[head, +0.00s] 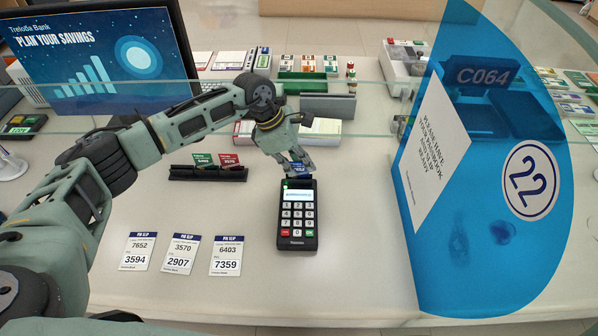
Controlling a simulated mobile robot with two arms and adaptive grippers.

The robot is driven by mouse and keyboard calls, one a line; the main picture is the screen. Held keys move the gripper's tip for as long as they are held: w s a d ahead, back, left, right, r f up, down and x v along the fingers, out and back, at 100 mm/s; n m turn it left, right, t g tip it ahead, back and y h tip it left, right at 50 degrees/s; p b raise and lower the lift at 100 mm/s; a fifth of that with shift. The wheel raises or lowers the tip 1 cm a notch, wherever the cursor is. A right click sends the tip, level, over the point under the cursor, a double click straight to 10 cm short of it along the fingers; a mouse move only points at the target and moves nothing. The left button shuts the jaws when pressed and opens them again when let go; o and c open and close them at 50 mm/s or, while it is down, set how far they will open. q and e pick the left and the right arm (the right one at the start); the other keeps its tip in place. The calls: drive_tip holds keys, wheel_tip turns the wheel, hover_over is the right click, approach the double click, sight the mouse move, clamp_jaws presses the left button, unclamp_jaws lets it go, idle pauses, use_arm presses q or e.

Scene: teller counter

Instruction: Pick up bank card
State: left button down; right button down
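A blue bank card (301,176) shows small at the top end of the black card terminal (296,240). My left gripper (298,166) reaches down from above to the card, with its fingertips at the card's edge. The gripper partly hides the card, and I cannot tell whether the fingers are closed on it or whether the card sits in the terminal's slot. A green card (203,160) and a red card (229,159) stand in a black card rack (208,174) left of the terminal. My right gripper is not in view.
Three PIN slips (181,254) lie at the front left. A glass screen with a blue panel (490,250) stands on the right. A monitor (100,60) and trays (302,82) are at the back. The counter right of the terminal is clear.

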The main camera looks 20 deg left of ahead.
use_arm(q)
drive_tip(key=shift+r, duration=0.15)
drive_tip(key=shift+r, duration=0.25)
drive_tip(key=s+d+r+b, duration=0.2)
drive_tip(key=d+r+b, duration=0.2)
drive_tip(key=d+r, duration=0.6)
drive_tip(key=shift+s+d+b, duration=0.3)
drive_tip(key=shift+d, duration=0.4)
drive_tip(key=shift+r, duration=0.25)
drive_tip(key=shift+r+p, duration=1.05)
drive_tip(key=shift+r, duration=1.1)
